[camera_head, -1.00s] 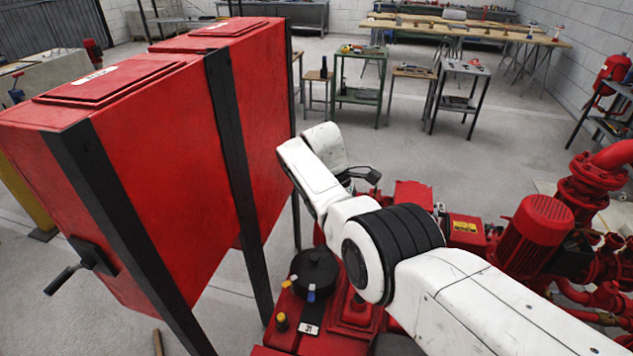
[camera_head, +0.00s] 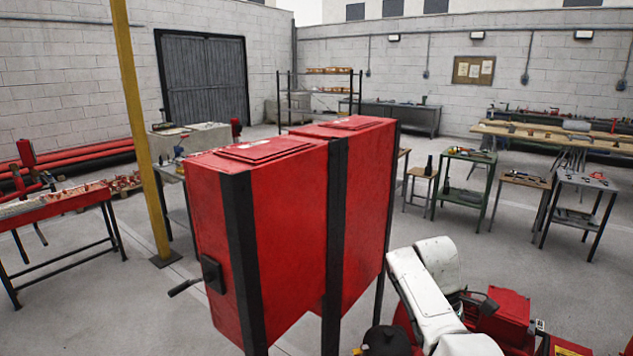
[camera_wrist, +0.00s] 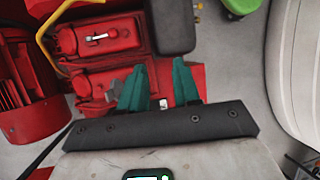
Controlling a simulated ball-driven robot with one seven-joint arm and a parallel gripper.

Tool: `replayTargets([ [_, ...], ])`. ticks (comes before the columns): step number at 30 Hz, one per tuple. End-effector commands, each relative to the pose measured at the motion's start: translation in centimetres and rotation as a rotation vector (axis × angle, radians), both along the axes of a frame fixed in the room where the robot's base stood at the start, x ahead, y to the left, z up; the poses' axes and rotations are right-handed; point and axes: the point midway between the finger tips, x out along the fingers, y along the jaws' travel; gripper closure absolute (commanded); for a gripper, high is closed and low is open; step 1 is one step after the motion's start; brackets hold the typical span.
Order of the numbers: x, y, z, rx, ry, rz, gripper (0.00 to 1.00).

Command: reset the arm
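My white arm (camera_head: 425,295) reaches up from the bottom right of the head view, folded beside the red cabinet. In the wrist view, the two teal fingers of my gripper (camera_wrist: 158,76) stand apart with nothing between them. Below them is red machinery (camera_wrist: 120,62) with a yellow hose or cable along it. In the head view the fingers cannot be made out clearly. Red machinery also shows in the head view (camera_head: 505,310) close to the arm's end.
A tall red cabinet (camera_head: 275,225) with black straps stands just left of my arm. A yellow post (camera_head: 142,130) and a red bench (camera_head: 62,205) are at the left. Small work tables (camera_head: 465,185) stand behind on the right. Open grey floor lies around the left bench.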

Motion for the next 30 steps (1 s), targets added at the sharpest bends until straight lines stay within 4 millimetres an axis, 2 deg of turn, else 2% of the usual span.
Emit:
replayTargets([
  [11, -0.3, -0.2, -2.5, -0.01, -0.059, -0.058, 0.68],
  [20, -1.3, -0.5, -6.2, -0.024, -0.159, -0.156, 0.68],
  [25, -3.0, -0.7, -9.3, -0.03, -0.253, -0.249, 0.68],
  [30, -6.3, -0.8, -12.3, -0.026, -0.382, -0.377, 0.68],
])
